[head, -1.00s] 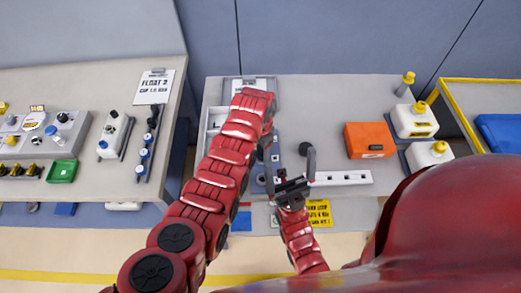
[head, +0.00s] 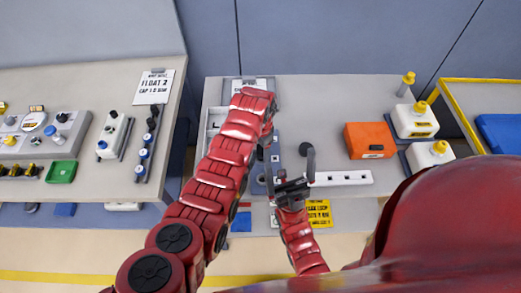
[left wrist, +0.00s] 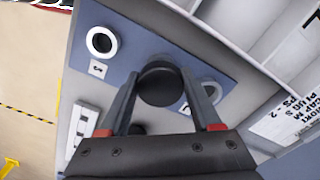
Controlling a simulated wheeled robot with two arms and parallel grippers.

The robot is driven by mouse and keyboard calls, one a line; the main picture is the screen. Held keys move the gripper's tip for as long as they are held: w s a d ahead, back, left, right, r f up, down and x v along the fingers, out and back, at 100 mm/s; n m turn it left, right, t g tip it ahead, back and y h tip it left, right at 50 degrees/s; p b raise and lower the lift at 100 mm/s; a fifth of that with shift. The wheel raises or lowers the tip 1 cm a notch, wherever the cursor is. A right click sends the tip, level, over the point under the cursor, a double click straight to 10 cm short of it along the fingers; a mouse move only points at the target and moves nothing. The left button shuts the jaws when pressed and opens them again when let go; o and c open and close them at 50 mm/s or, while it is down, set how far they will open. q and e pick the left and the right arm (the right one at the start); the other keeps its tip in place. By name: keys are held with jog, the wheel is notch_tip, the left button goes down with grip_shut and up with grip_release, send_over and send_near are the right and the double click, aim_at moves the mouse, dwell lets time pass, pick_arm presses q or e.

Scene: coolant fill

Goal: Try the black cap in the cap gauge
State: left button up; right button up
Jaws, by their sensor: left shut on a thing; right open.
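In the left wrist view my left gripper (left wrist: 160,88) is shut on the round black cap (left wrist: 160,84). The cap is over the blue gauge plate (left wrist: 143,44), between two white rings; whether it touches the plate or sits in an opening I cannot tell. One white ring (left wrist: 102,41) has a dark centre and a label beside it. The other ring (left wrist: 210,91) is partly behind a finger. In the head view my own arm hides the left gripper and most of the blue plate (head: 277,147). My right gripper (head: 287,152) is open beside the plate.
A white compartment tray (head: 215,118) stands left of my left arm. A white strip with holes (head: 342,178) lies at the table's front. An orange box (head: 370,140) and white jugs with yellow caps (head: 414,121) stand at the right. The table's back middle is clear.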

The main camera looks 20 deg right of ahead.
aim_at(261, 149)
pick_arm(q)
jog(key=shift+f+b, duration=0.4)
jog(key=shift+f, duration=0.15)
jog(key=o, duration=1.4)
notch_tip(261, 149, up, 6)
jog(key=shift+w+f+b, duration=0.15)
jog(key=shift+f+b, duration=0.1)
jog(key=shift+b, duration=1)
notch_tip(261, 149, up, 12)
jog(key=p, duration=0.6)
